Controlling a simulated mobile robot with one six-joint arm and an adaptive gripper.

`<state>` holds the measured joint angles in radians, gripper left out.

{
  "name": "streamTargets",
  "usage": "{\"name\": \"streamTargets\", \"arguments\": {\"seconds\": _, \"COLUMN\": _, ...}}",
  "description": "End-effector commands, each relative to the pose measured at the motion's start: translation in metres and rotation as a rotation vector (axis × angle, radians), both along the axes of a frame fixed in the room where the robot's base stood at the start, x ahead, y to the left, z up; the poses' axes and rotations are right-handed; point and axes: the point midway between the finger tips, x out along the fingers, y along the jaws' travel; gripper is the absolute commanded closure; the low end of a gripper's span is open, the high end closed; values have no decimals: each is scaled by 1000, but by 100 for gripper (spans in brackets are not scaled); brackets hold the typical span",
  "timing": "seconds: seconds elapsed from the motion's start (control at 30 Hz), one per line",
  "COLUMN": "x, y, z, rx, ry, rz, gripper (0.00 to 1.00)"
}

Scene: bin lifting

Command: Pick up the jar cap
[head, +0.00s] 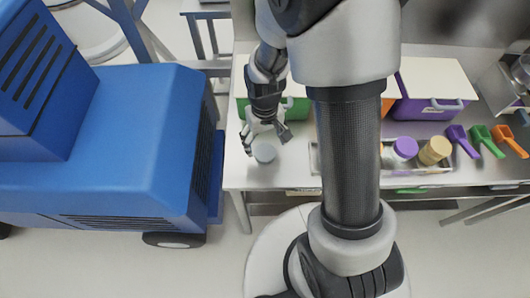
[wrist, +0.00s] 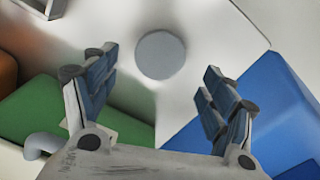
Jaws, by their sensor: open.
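A round grey cap (head: 264,152) lies flat on the white table (head: 250,178) near its left front corner. It also shows in the wrist view (wrist: 160,55), at the upper middle, beyond and between my fingertips. My gripper (head: 266,136) is above the table, just behind the cap in the head view. In the wrist view my gripper (wrist: 160,82) has its fingers spread wide, with nothing between them. The cap is apart from both fingers. Whether this grey disc is a jar cap is not clear beyond its round, flat look.
A blue machine (head: 110,150) stands close to the table's left edge. A green bin (head: 297,110) and a purple bin (head: 428,108) stand at the back. A tray (head: 420,171) with jars is right of my arm. Purple, green and orange scoops (head: 487,142) lie at right.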

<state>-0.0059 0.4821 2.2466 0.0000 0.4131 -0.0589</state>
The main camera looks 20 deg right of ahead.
Motion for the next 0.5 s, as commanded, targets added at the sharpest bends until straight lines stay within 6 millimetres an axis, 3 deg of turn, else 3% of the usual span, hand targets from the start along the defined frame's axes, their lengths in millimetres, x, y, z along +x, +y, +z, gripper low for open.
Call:
{"name": "streamTargets", "arguments": {"seconds": 0.37, "x": 8, "y": 0, "z": -47, "rx": 0, "ry": 3, "rz": 0, "gripper": 23}}
{"name": "streamTargets", "arguments": {"seconds": 0.5, "x": 9, "y": 0, "z": -52, "rx": 0, "ry": 0, "rz": 0, "gripper": 23}}
